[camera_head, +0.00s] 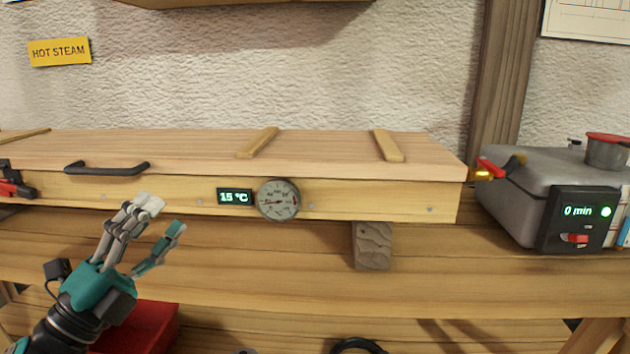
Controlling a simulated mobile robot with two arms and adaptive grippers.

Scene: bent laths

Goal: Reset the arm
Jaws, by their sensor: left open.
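My left gripper (161,218) comes in from the lower left, teal with grey fingers. Its fingers are spread and empty, in front of the long wooden steam box (340,192). The fingertips show below the black handle (107,168) on the box's lid, apart from it in the picture. My right gripper is not in view.
The box's front has a display reading 15 °C (234,197) and a round dial (278,200). A grey steam generator (520,205) reading 0 min stands at the right. A wooden block (372,246) supports the box. Something red (150,325) lies below, behind my arm.

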